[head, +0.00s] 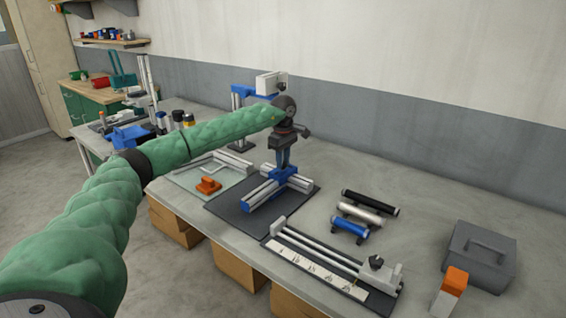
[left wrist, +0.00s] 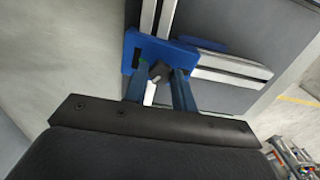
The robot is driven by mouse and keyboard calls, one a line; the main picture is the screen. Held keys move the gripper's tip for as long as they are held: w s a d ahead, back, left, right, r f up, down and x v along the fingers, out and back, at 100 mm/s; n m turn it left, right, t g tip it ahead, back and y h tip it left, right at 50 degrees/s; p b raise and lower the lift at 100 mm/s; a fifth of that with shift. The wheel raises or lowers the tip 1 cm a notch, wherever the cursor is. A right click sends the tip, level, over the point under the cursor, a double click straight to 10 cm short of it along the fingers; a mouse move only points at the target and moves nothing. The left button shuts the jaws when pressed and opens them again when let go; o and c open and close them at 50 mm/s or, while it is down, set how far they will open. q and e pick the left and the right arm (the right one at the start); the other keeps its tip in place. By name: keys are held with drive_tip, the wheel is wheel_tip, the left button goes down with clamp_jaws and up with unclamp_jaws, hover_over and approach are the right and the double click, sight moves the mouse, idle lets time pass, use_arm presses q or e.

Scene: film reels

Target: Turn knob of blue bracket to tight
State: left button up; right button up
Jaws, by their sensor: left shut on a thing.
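The blue bracket (head: 291,181) joins crossed aluminium profiles (head: 262,192) on a dark mat in the middle of the bench. In the left wrist view the blue bracket (left wrist: 132,52) shows beside the profiles, with a dark knob (left wrist: 157,71) at its edge. My left gripper (head: 283,163) reaches down over the bracket from above. In the left wrist view its fingers (left wrist: 161,76) are shut on the knob, one on each side. In the head view the knob is hidden by the gripper. The knob's tightness cannot be told. My right gripper is not in view.
The dark mat (head: 225,212) lies under the profiles. An orange part (head: 208,186) is to its left. A rail fixture (head: 318,262) stands in front, with several cylinders (head: 360,207) behind it. A grey box (head: 480,256) is at right. A stand with blue brackets (head: 240,97) rises behind.

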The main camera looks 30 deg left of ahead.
use_arm(q)
drive_tip(key=shift+m+b, duration=0.35)
drive_tip(key=shift+m, duration=0.65)
drive_tip(key=shift+m+b, duration=0.35)
drive_tip(key=shift+m, duration=0.75)
drive_tip(key=m+b, duration=0.1)
drive_tip(key=m, duration=0.2)
drive_tip(key=shift+m, duration=1.7)
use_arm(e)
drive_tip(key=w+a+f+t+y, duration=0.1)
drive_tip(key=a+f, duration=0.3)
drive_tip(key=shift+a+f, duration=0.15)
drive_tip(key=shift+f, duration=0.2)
use_arm(q)
drive_tip(key=shift+m+b, duration=0.3)
drive_tip(key=shift+m, duration=0.1)
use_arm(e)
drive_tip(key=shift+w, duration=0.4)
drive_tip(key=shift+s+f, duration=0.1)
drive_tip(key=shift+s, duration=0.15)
